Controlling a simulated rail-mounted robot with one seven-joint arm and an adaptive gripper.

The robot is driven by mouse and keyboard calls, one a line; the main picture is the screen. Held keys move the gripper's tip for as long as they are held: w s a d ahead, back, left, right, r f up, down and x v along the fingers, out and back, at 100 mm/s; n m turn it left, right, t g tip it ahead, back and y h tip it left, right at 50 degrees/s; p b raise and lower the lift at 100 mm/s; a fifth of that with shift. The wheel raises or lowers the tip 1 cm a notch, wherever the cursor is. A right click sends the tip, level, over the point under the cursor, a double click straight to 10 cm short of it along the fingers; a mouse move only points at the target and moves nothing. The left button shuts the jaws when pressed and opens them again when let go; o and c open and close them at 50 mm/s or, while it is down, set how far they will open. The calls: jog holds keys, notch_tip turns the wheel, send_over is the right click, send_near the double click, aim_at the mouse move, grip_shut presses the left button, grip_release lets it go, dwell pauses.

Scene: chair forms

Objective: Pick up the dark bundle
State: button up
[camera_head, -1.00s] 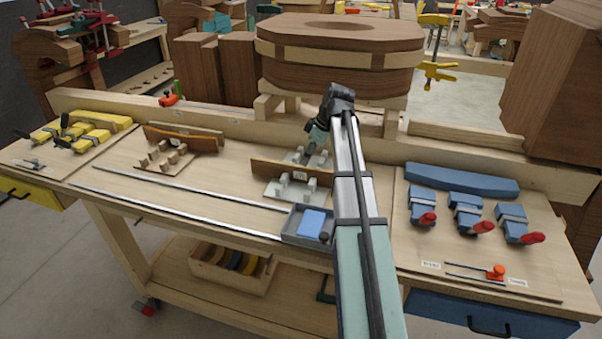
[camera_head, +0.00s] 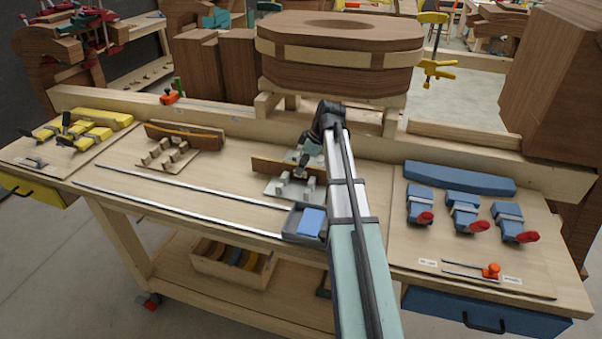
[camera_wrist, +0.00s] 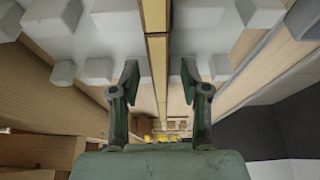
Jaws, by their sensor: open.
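A thin brown bundle of strips (camera_head: 275,165) stands on edge at a pale pegged rack (camera_head: 291,186) in the middle of the bench. A similar brown bundle (camera_head: 186,136) stands at a wooden pegged rack on the left. Which of the two is meant by dark I cannot tell for sure. My gripper (camera_head: 303,160) is low over the middle bundle. In the wrist view, my gripper (camera_wrist: 160,82) is open, with one finger on each side of the layered top edge of the bundle (camera_wrist: 155,60). A gap shows on both sides. My arm hides part of the bundle's right end.
A grey tray with a blue block (camera_head: 311,222) sits just in front of the rack. Metal bars (camera_head: 180,212) lie to the left. Blue clamps (camera_head: 463,212) lie right. A large wooden form (camera_head: 340,55) stands behind the bench beam.

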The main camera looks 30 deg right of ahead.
jog(key=shift+f, duration=0.2)
dwell(0.5)
grip_shut()
